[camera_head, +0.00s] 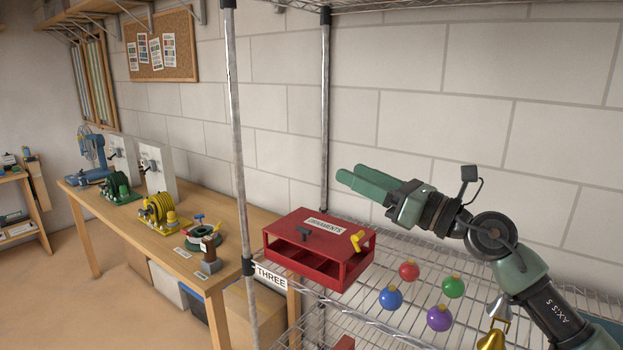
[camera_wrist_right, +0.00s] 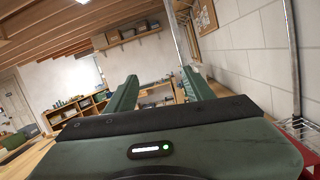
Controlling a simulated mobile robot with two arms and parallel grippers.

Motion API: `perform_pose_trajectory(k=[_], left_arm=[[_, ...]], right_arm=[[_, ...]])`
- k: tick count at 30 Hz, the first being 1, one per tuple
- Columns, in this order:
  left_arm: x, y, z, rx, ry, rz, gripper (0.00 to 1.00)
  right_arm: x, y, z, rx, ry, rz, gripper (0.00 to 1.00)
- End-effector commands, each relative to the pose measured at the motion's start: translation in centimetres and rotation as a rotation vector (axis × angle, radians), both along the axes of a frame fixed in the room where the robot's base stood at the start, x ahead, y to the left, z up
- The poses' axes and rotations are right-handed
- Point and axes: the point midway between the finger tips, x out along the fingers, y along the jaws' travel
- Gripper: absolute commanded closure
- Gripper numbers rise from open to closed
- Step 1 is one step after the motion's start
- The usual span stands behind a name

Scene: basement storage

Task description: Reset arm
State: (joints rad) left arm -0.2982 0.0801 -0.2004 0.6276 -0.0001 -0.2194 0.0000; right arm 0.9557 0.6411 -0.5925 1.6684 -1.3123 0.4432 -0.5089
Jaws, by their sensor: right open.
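My right gripper (camera_head: 362,182) is raised above the wire shelf (camera_head: 415,265), up and to the right of a red box labelled ORNAMENTS (camera_head: 345,258). It is open and empty; its two green fingers stand apart in the right wrist view (camera_wrist_right: 158,92). It touches nothing. My left gripper is in neither view.
Red (camera_head: 409,271), blue (camera_head: 391,298), green (camera_head: 453,287) and purple (camera_head: 439,318) ornaments lie on the shelf beside the box. A gold object (camera_head: 492,338) is under my arm. Metal posts (camera_head: 240,150) stand left. A wooden table (camera_head: 150,240) holds several tools. Air before the wall is clear.

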Motion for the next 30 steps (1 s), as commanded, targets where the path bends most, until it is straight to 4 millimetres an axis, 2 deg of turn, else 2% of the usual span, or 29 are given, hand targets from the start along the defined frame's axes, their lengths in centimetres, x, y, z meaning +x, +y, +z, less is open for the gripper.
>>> perform_pose_trajectory(k=[6, 10, 14, 16, 17, 19, 21, 23, 24, 26, 27, 29, 30], left_arm=[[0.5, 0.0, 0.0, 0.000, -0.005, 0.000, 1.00], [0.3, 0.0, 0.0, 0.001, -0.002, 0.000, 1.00], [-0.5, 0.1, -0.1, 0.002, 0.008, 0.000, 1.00], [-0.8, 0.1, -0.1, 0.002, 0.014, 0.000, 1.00], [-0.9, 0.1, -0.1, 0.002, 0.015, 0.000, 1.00], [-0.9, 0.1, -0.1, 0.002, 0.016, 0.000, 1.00], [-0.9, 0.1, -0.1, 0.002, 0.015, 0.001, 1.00], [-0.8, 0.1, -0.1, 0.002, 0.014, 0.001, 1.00], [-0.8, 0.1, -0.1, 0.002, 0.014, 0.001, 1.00], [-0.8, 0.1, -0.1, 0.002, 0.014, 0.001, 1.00], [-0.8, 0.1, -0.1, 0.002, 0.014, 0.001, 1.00], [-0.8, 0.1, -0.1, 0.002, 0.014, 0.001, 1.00], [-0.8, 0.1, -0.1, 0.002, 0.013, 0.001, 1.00]], right_arm=[[-1.2, 0.5, -0.8, 0.241, 0.093, 0.025, 0.47], [-1.8, -0.1, -1.6, 0.448, 0.185, 0.027, 0.47], [-2.3, -1.7, -3.6, 0.713, 0.319, 0.005, 0.47], [-2.5, -3.4, -5.7, 0.899, 0.423, -0.027, 0.47], [-2.6, -4.3, -6.9, 0.990, 0.477, -0.048, 0.47], [-3.1, -6.8, -10.9, 1.220, 0.617, -0.121, 0.47], [-4.1, -9.2, -15.6, 1.440, 0.760, -0.217, 0.47], [-5.3, -10.9, -19.7, 1.597, 0.867, -0.306, 0.47], [-6.3, -11.8, -22.4, 1.693, 0.937, -0.368, 0.47], [-8.3, -12.8, -26.5, 1.824, 1.034, -0.470, 0.47], [-9.8, -13.4, -29.1, 1.903, 1.095, -0.541, 0.47], [-12.4, -13.9, -32.9, 2.013, 1.184, -0.655, 0.47], [-14.3, -14.2, -35.2, 2.082, 1.241, -0.734, 0.47]])
